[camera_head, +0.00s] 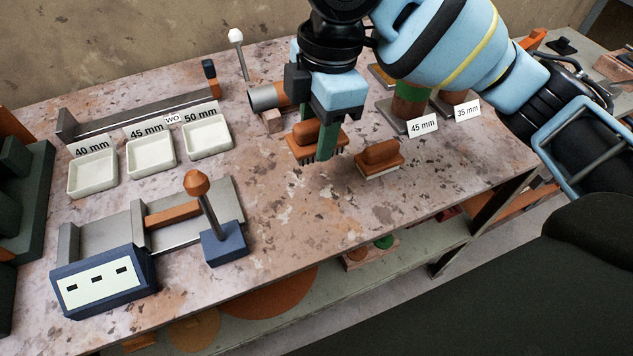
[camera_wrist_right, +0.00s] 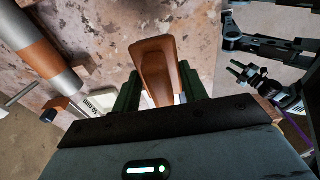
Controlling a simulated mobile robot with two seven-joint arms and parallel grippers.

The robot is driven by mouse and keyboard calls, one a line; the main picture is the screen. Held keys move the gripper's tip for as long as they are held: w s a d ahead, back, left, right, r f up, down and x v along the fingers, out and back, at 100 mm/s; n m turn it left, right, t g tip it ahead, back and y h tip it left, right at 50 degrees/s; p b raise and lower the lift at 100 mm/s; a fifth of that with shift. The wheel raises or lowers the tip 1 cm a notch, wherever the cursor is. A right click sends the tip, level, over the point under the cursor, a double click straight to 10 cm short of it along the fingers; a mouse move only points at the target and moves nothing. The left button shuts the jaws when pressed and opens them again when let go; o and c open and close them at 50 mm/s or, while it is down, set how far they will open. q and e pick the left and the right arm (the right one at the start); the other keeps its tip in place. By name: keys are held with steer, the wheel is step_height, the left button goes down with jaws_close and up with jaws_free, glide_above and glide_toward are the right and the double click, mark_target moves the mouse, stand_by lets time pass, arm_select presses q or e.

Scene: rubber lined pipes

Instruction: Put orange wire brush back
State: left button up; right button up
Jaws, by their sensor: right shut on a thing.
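My right gripper (camera_head: 318,125) is shut on an orange wire brush (camera_head: 306,147), with its dark green fingers on either side of the handle. The brush is upright, with dark bristles pointing down at or just above the table; I cannot tell whether they touch it. In the right wrist view the brush handle (camera_wrist_right: 157,68) sits between the fingers. A second, similar orange brush (camera_head: 380,158) stands on the table just right of the held one. My left gripper does not show clearly in either view.
A metal pipe (camera_head: 265,97) lies behind the held brush. Pipe stands with 45 mm (camera_head: 422,125) and 35 mm (camera_head: 467,110) labels are at right. White trays (camera_head: 150,157) are at left, a blue-ended fixture (camera_head: 105,285) at front left. The table (camera_head: 300,215) is clear in front.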

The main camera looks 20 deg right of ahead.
steer(key=shift+f+b, duration=0.5)
steer(key=shift+f, duration=2.2)
step_height(320, 180, down, 4)
steer(key=shift+f+b, duration=0.15)
steer(key=shift+b, duration=0.3)
steer(key=o, duration=1)
steer(key=shift+f, duration=0.1)
steer(key=shift+c, duration=0.2)
